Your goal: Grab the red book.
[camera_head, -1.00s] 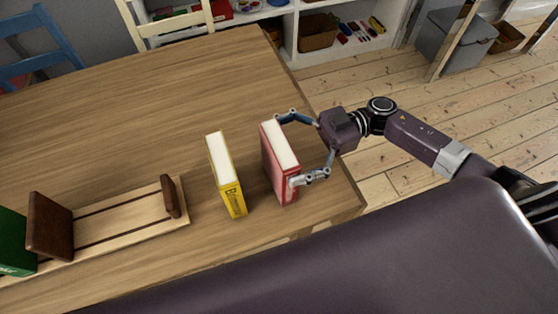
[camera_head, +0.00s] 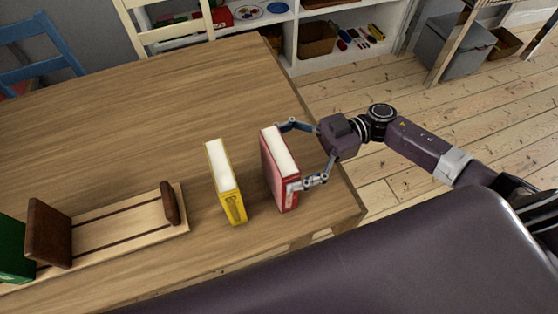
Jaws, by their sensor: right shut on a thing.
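The red book (camera_head: 272,172) stands upright on the wooden table near its right edge, with its white page edges facing up. My right gripper (camera_head: 297,155) reaches in from the right, with one finger at the far end of the book and the other at its near end. It is shut on the red book. The finger contact at the far end is partly hidden behind the book. My left gripper is not in view.
A yellow book (camera_head: 232,206) stands upright just left of the red book. A wooden book rack (camera_head: 120,226) with a green book (camera_head: 14,250) lies further left. Chairs and a white shelf (camera_head: 290,48) are beyond the table. The table's far middle is clear.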

